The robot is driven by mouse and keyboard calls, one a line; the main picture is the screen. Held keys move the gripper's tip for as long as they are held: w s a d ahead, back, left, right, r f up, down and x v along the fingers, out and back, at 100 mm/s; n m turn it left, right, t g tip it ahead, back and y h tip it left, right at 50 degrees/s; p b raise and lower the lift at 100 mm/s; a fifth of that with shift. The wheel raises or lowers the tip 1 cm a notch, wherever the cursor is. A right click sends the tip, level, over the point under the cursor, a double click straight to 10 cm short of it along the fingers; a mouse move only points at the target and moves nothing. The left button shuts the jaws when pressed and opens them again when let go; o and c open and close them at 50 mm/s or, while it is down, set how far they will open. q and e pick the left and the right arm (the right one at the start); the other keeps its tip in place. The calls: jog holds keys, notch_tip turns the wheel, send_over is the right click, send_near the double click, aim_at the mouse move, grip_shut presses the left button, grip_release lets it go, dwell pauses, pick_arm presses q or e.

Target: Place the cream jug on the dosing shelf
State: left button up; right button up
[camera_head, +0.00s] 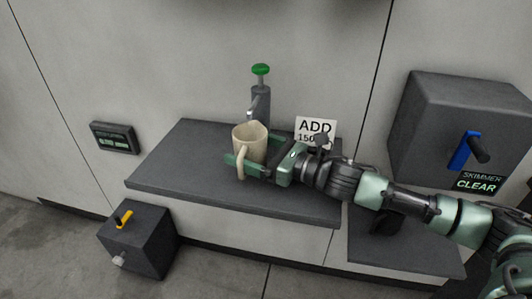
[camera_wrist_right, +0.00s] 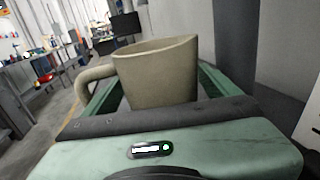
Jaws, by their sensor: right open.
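The cream jug (camera_head: 250,139) stands upright at the dark shelf (camera_head: 175,165), just in front of a dispenser with a green knob (camera_head: 261,70). My right gripper (camera_head: 247,161) reaches in from the right, with its green fingers open on either side of the jug. In the right wrist view the jug (camera_wrist_right: 158,75) sits between the two fingers, its handle to the left. I cannot tell whether the fingers touch it. The jug's base is partly hidden by the gripper. My left gripper is not in view.
A sign reading ADD (camera_head: 315,127) stands behind my right gripper. A grey box with a blue lever (camera_head: 462,151) is on the right wall. A dark box with a yellow lever (camera_head: 124,219) is below left. The shelf's left part is clear.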

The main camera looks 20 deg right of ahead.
aim_at(264, 156)
jog(key=b+v, duration=0.1)
jog(key=v, duration=0.3)
jog(key=b+v, duration=0.1)
jog(key=v, duration=0.4)
jog(key=shift+f, duration=0.25)
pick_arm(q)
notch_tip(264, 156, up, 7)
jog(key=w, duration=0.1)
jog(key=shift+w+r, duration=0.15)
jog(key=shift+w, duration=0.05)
pick_arm(e)
jog(key=shift+r+v, duration=0.2)
jog(key=shift+v, duration=1.25)
